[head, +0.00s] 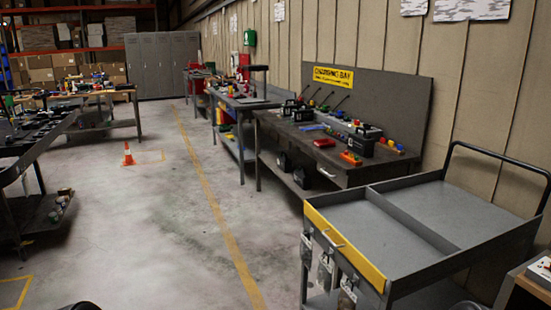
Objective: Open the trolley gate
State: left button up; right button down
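A grey trolley (480,210) stands at the lower right with a black push handle (500,154) at its far right end. Its flat top tray is split by a low grey divider (412,217), and both compartments look empty. The yellow gate (362,264) stands upright along the trolley's near left edge and looks shut. A small pale handle (333,240) is on the gate. Several grey items (325,272) hang on the side below the gate. Neither of my grippers can be made out in the head view.
A charging bench (345,172) with tools stands behind the trolley, against the wall. An orange cone (128,155) is on the floor at left. A dark table (30,140) is at the left edge. The concrete floor left of the trolley is clear.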

aim_at(373, 274)
jog(key=i+l, duration=0.1)
jog(key=i, duration=0.5)
jog(key=i+l, duration=0.1)
jog(key=i, duration=0.55)
jog(key=z, duration=1.35)
